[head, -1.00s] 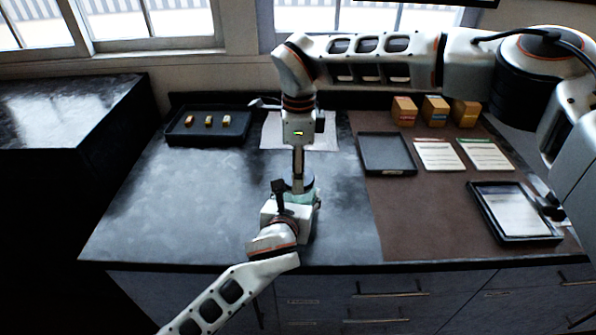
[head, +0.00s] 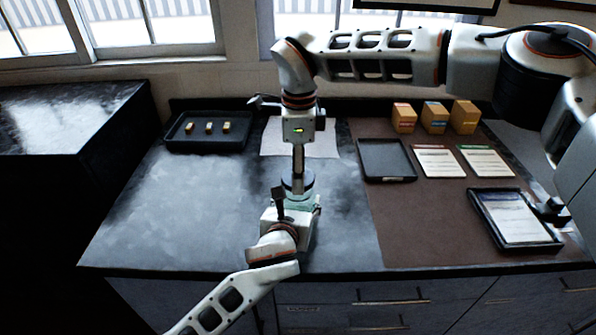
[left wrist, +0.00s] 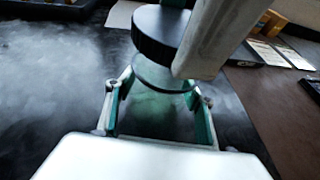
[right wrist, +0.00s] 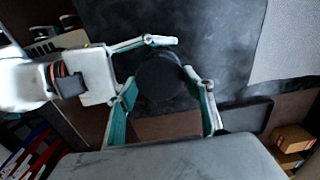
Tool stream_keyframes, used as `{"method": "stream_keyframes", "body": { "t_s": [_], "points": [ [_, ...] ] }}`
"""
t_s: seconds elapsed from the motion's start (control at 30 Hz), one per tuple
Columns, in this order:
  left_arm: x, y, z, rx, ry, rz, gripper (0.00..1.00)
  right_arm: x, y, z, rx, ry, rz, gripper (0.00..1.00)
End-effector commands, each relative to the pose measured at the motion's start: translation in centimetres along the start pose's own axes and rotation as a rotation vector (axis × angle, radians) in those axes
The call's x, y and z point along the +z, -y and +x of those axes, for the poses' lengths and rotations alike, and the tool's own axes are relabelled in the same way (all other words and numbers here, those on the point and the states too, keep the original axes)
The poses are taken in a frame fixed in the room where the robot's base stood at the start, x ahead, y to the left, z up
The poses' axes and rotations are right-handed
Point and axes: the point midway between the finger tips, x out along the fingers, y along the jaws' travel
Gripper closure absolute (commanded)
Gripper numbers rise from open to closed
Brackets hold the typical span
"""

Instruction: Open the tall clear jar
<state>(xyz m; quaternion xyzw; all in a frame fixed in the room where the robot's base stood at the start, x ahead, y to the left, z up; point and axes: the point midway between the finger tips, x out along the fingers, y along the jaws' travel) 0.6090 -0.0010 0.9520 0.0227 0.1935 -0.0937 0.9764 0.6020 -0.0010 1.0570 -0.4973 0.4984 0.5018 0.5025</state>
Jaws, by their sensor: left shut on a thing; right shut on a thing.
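The tall clear jar (head: 306,197) looks greenish and stands upright on the dark counter, mostly hidden by my grippers in the head view. My left gripper (head: 295,206) is shut around its body; the greenish wall (left wrist: 160,106) shows between the fingers in the left wrist view. The round black lid (left wrist: 160,36) is over the jar. A dark rim shows below it, and the lid appears slightly raised from that rim. My right gripper (head: 298,178) points down from above and is shut on the lid, which also shows between its fingers in the right wrist view (right wrist: 160,80).
A black tray (head: 180,146) with small brass-coloured blocks is at the back left. A brown mat (head: 420,222) on the right bears an empty dark tray (head: 386,170), two cards, several boxes and a framed sheet (head: 515,218). The counter left of the jar is clear.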

Motion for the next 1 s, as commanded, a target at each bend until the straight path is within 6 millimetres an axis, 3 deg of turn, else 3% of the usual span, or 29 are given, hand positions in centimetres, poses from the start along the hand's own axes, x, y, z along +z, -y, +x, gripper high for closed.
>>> {"method": "stream_keyframes", "body": {
  "t_s": [0.3,0.57,0.6,0.63,0.67,1.0],
  "points": [
    [-0.3,-0.1,0.1,0.002,-0.005,0.003,1.0,0.0,0.1,-3.5,-0.003,0.001,0.001,0.74],
    [-0.3,-0.1,0.1,0.002,-0.005,0.003,1.0,0.0,0.0,-3.9,-0.001,0.001,0.0,0.74],
    [-0.3,-0.1,0.1,0.002,-0.004,0.003,0.39,0.0,0.0,-3.8,-0.001,0.001,0.0,0.74],
    [-0.2,-0.1,0.1,0.002,-0.004,0.003,0.31,0.0,0.0,-3.8,-0.001,0.001,0.0,0.74],
    [-0.2,-0.1,0.0,0.002,-0.004,0.002,0.27,0.0,0.0,-3.8,-0.001,0.001,0.0,0.74],
    [-0.1,0.0,-0.1,0.0,-0.001,0.001,0.27,0.0,0.0,-3.8,-0.001,0.0,0.0,0.74]
  ]
}}
